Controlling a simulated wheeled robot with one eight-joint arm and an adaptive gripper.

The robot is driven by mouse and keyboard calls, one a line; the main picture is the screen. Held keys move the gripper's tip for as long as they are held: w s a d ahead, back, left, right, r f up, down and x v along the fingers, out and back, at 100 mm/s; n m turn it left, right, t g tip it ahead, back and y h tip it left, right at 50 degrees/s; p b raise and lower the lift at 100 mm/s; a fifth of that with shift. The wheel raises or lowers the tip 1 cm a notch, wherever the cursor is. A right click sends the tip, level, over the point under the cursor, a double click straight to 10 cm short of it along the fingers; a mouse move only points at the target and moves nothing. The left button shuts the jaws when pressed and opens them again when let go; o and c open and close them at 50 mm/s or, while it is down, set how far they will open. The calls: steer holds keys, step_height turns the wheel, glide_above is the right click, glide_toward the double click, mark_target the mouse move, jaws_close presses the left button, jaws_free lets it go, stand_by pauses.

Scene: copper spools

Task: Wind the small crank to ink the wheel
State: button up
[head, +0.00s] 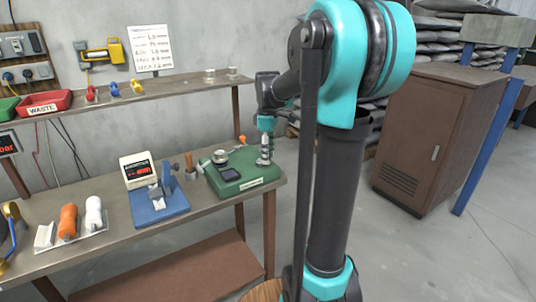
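No part is clearly readable as an ink wheel or a small crank at this size. A green machine (243,180) with a dark display stands at the right end of the workbench. A round silver part (220,157) sits on its back left, and a small orange knob (242,140) shows at its back. A silver post (265,155) stands at its right end. My gripper (266,128) points down directly over this post. I cannot tell whether they touch or whether the fingers are open. My arm covers the area right of the machine.
A blue press-like device (158,208) and a white box with red digits (137,170) stand left of the machine. A shelf (150,93) with a red waste tray (44,103) runs behind. A brown cabinet (432,140) stands right.

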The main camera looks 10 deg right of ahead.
steer(key=shift+r, duration=0.1)
step_height(320, 180, up, 12)
stand_by(0.6)
